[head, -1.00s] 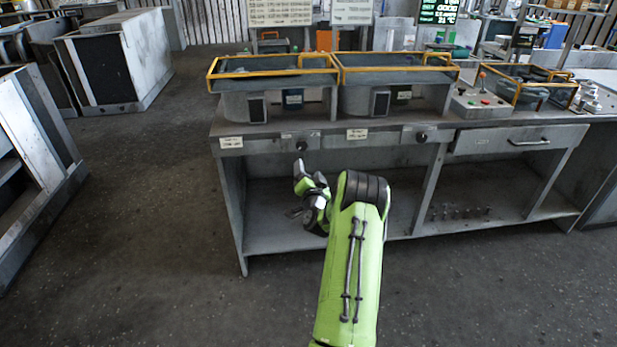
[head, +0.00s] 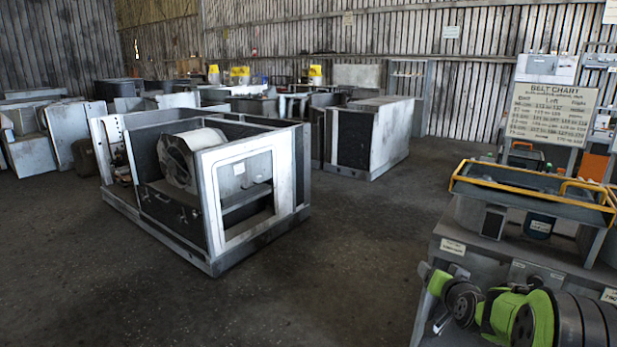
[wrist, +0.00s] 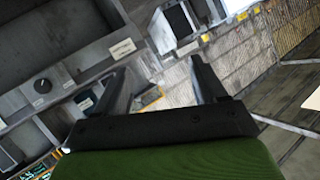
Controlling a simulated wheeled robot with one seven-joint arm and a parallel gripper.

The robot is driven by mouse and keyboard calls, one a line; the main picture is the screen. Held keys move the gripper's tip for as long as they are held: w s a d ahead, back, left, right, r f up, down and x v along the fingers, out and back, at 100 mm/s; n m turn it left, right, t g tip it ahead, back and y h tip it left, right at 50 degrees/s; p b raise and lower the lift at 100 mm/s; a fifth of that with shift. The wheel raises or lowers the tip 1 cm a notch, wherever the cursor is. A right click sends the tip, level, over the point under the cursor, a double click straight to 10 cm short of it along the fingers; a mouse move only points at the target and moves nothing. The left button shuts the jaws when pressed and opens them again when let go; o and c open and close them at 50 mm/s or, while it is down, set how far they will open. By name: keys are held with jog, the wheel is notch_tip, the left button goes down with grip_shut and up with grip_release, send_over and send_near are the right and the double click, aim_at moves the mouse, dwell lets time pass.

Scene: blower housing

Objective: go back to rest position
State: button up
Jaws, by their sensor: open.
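My green and black arm reaches in from the lower right of the head view, in front of the bench. My gripper is at its end, and its fingers are hard to make out there. In the wrist view my gripper (wrist: 158,66) has two dark fingers spread well apart. Nothing is between them but the background, with no object held.
A workbench (head: 455,268) with a yellow-railed tray (head: 530,184) stands close on the right, beside my arm. A grey open-framed blower housing (head: 205,265) sits on the floor at centre left. A grey cabinet (head: 385,140) stands behind. The floor between housing and bench is clear.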

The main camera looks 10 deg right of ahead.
jog(key=s+a+r+n+g+y, duration=0.1)
jog(key=s+a+r+n+g, duration=0.15)
jog(key=s+a, duration=0.5)
jog(key=s+a+r+n+g+y, duration=0.1)
jog(key=s+a+r+n+y, duration=0.2)
jog(key=a, duration=0.7)
jog(key=s+a+f+n+g, duration=0.15)
jog(key=s+a, duration=0.25)
jog(key=s, duration=0.6)
jog(key=s+a+f+g, duration=0.1)
jog(key=s+a+g, duration=0.15)
jog(key=s, duration=0.85)
notch_tip(320, 180, up, 14)
jog(key=s+p, duration=0.1)
jog(key=p, duration=1.3)
jog(key=shift+s+a+r+p, duration=0.2)
jog(key=shift+a+p, duration=0.2)
